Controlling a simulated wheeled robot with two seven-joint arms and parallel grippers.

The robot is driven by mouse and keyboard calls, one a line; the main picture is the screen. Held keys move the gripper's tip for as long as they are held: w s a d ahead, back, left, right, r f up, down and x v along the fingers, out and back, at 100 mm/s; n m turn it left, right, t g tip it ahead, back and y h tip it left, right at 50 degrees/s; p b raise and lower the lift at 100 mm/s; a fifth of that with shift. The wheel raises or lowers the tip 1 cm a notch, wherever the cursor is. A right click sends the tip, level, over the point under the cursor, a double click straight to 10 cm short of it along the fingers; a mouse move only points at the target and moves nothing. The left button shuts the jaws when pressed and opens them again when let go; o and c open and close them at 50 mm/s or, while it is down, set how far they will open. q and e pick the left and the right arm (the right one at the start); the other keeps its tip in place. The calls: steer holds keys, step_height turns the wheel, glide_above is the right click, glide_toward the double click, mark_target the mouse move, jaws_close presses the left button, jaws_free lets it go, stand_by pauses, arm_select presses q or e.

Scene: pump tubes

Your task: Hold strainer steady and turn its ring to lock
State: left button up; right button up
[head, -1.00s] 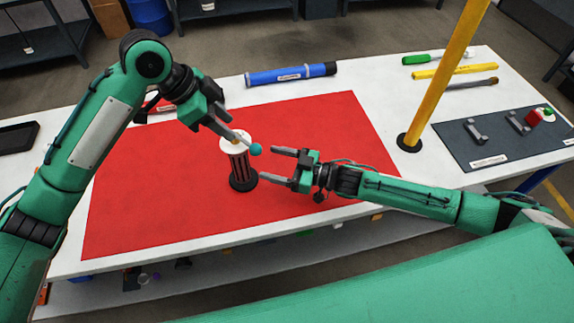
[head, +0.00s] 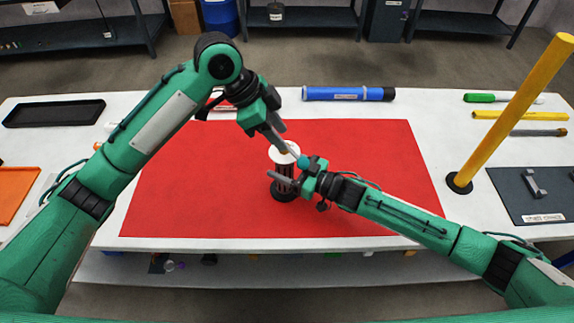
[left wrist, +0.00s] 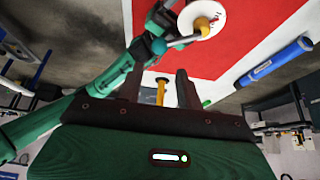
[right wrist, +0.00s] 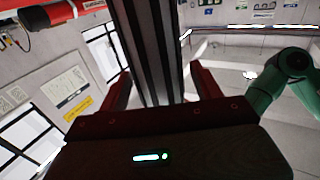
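The strainer (head: 284,172) stands upright on the red mat, with a white top, a dark slotted body and a black base. My left gripper (head: 281,141) is above the white top, fingers apart and empty.
A yellow post (head: 510,115) rises to the right of the red mat (head: 180,200). A blue cylinder (head: 345,94) lies behind the mat. A black tray (head: 55,113) is at the far left. A dark panel (head: 535,195) is at the right. The mat around the strainer is clear.

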steer(key=c, duration=1.1)
arm_select(q)
steer(key=shift+f, duration=0.1)
steer(key=c, duration=0.6)
arm_select(e)
steer(key=shift+c, duration=0.5)
arm_select(q)
steer(key=shift+w+f+t, duration=0.2)
steer(key=shift+w+t, duration=0.05)
steer(key=shift+t, duration=0.05)
jaws_close()
steer(key=w+a+f+n+t, duration=0.3)
steer(key=w+a+f+t, duration=0.3)
steer(key=t, duration=0.6)
steer(key=s+d+f+m+t+h, duration=0.1)
steer(key=s+d+m, duration=0.2)
steer(key=s+d, duration=0.3)
steer(key=s+d+f+m+t+h, duration=0.2)
steer(key=s+d+m, duration=0.2)
steer(key=s, duration=0.9)
steer(key=shift+d+f+t+h, duration=0.15)
steer(key=shift+d+t+h, duration=0.15)
steer(key=shift+d, duration=0.85)
